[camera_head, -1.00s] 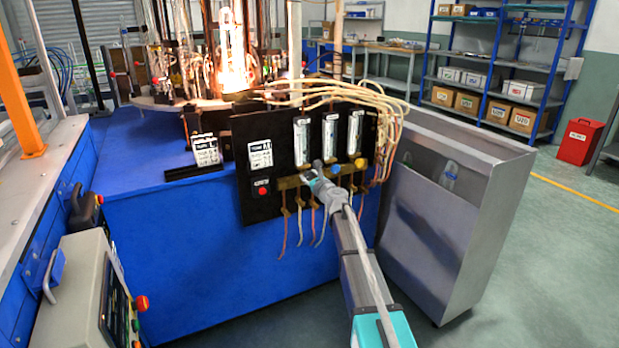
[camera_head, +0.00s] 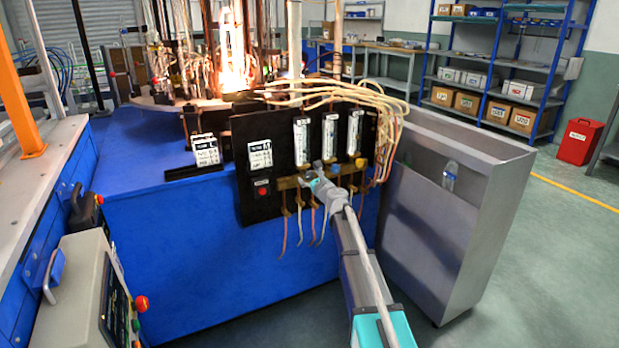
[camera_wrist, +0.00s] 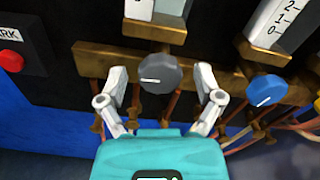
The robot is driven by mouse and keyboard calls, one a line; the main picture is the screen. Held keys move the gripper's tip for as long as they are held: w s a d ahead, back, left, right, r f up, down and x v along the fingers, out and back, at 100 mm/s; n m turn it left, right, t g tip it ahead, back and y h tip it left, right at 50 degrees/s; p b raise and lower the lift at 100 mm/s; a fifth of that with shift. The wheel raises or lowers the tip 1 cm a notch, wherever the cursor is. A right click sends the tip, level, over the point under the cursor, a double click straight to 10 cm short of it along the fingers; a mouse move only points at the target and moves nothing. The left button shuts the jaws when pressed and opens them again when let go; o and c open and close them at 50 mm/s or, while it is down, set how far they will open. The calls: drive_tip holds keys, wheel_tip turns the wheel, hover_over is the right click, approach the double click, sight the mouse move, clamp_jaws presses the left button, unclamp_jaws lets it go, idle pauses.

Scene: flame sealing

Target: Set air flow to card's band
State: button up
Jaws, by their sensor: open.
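In the wrist view a grey round knob (camera_wrist: 163,74) with a white pointer line sits on a brass manifold bar (camera_wrist: 92,62). My gripper (camera_wrist: 162,86) is open, with one finger on each side of this knob and a gap visible on both sides. A blue knob (camera_wrist: 267,90) with a white line is to the right. In the head view my gripper (camera_head: 314,180) is at the front of the black panel (camera_head: 281,135), below three flow tubes (camera_head: 301,143). A white card (camera_head: 260,158) is on the panel's left; its small print is unreadable.
A red button (camera_wrist: 11,61) is left of the bar, also on the panel in the head view (camera_head: 262,191). Hoses hang below the bar. More white cards (camera_head: 206,150) stand left of the panel. A bright flame (camera_head: 235,75) burns behind. A metal bin (camera_head: 440,240) stands right.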

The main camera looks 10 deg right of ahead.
drive_tip(key=v, duration=1.1)
drive_tip(key=shift+s, duration=0.3)
drive_tip(key=s+a+f+n+g+y, duration=0.1)
drive_tip(key=s+a+f+n+g, duration=0.45)
drive_tip(key=s+n, duration=0.3)
drive_tip(key=s+a+f+n+g+y, duration=0.1)
drive_tip(key=s+a+f+n+g, duration=0.45)
drive_tip(key=n, duration=0.45)
drive_tip(key=s+d+f+n+g+h, duration=0.35)
drive_tip(key=s+n, duration=0.25)
drive_tip(key=s, duration=0.4)
drive_tip(key=s+d+f+n+g+h, duration=0.3)
drive_tip(key=s+d+f+n+h, duration=0.15)
drive_tip(key=s, duration=0.65)
wheel_tip(320, 180, up, 35)
drive_tip(key=p, duration=3.4)
drive_tip(key=shift+w+a+n+p, duration=0.2)
drive_tip(key=shift+w+n+p, duration=0.1)
drive_tip(key=shift+w+p, duration=0.15)
drive_tip(key=shift+r, duration=0.1)
